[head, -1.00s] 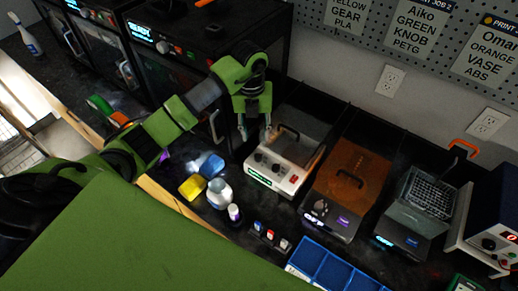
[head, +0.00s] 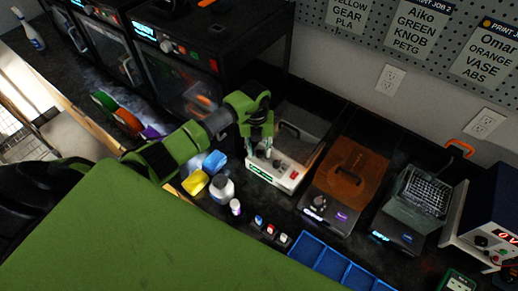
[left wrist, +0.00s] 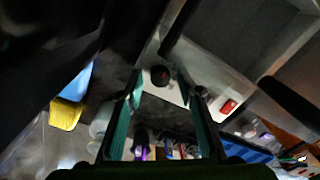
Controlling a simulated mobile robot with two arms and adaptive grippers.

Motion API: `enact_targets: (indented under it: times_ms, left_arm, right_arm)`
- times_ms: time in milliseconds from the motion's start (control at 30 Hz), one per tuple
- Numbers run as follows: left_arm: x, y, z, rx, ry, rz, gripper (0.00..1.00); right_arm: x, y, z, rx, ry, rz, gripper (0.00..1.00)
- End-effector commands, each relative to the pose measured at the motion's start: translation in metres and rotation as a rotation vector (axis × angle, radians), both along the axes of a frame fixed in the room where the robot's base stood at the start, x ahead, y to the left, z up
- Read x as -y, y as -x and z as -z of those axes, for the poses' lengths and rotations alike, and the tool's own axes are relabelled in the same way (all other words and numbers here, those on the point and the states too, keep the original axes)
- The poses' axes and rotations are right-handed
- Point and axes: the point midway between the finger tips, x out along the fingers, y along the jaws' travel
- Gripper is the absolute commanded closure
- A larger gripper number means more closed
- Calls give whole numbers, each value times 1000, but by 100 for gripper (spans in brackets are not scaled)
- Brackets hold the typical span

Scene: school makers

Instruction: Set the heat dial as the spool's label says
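The white unit (head: 292,178) with dark dials on its front panel, a red switch and a lit green display stands at mid-bench. My left gripper (head: 259,153) is over its left front, fingers apart and pointing down. In the left wrist view a black dial (left wrist: 160,75) lies between and just beyond the open fingertips (left wrist: 160,88); I cannot tell if they touch it. The red switch (left wrist: 229,106) is to its right. Several spools, among them a green one (head: 103,101) and a purple one (head: 151,133), stand at left. No spool label is readable. My right gripper is out of view.
A brown-lidded unit (head: 349,176) and a unit with a wire basket (head: 428,193) stand to the right. Yellow (head: 195,182) and blue (head: 214,162) items and a white bottle (head: 222,190) stand in front left. Blue trays (head: 318,262) lie at the front.

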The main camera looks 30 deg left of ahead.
Motion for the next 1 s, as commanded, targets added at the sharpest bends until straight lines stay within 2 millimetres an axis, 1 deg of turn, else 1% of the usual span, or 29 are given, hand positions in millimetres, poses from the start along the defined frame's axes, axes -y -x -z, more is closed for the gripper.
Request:
enact_targets:
  times_ms: [33,100,367,567,767,1000]
  left_arm:
    - [0,0,0,0,0,0,83]
    - [0,0,0,0,0,0,100]
    - [0,0,0,-1,0,7,100]
    - [-1,0,2,-1,-1,63,100]
    - [-2,-1,3,0,-3,191,100]
    - [-2,-1,4,0,-4,412,100]
  right_arm:
    - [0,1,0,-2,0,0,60]
    - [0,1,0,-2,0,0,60]
    - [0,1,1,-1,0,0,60]
    - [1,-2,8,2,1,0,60]
    - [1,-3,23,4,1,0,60]
    - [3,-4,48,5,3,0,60]
